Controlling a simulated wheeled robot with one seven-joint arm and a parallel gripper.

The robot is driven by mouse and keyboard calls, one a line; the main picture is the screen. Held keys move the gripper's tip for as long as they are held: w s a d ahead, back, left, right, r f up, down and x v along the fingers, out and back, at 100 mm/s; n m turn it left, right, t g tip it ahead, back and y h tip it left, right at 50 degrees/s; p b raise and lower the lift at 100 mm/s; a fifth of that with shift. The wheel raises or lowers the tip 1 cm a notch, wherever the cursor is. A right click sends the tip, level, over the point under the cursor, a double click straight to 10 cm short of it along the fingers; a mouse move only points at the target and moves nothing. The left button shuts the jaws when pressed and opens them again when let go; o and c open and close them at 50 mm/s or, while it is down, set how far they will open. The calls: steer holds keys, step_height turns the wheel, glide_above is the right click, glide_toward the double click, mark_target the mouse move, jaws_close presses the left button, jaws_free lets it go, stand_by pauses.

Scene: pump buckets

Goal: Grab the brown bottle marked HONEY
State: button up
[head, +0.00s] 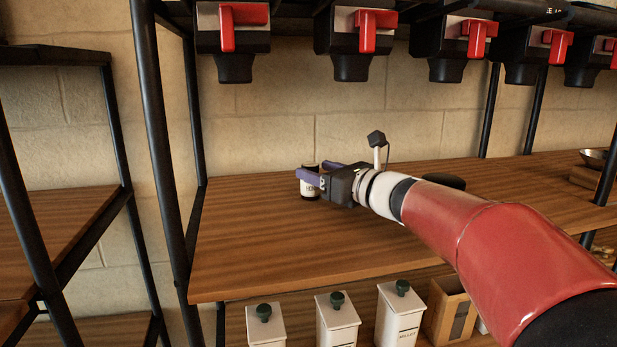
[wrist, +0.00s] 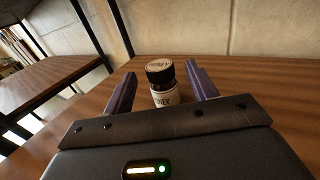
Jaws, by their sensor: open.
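The brown bottle (head: 308,188) with a white label and dark cap stands upright on the wooden shelf. In the wrist view the bottle (wrist: 163,90) shows part of the word HONEY on its label, and its cap carries a pale printed top. My gripper (head: 318,178) is open, with its two purple fingers on either side of the bottle. In the wrist view my gripper (wrist: 160,88) has one finger to the left and one to the right of the bottle, with small gaps visible. The bottle's lower part is hidden behind my gripper's body in the wrist view.
The wooden shelf (head: 250,245) is clear in front and left of the bottle. Black dispensers with red levers (head: 235,40) hang above. Black posts (head: 160,130) stand at the left. White canisters (head: 337,320) sit below. A bowl (head: 594,158) is at far right.

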mark_target(316, 168)
steer(key=x, duration=0.3)
steer(key=shift+w+r, duration=0.1)
steer(key=shift+c, duration=0.4)
steer(key=c, duration=1)
steer(key=shift+r, duration=0.1)
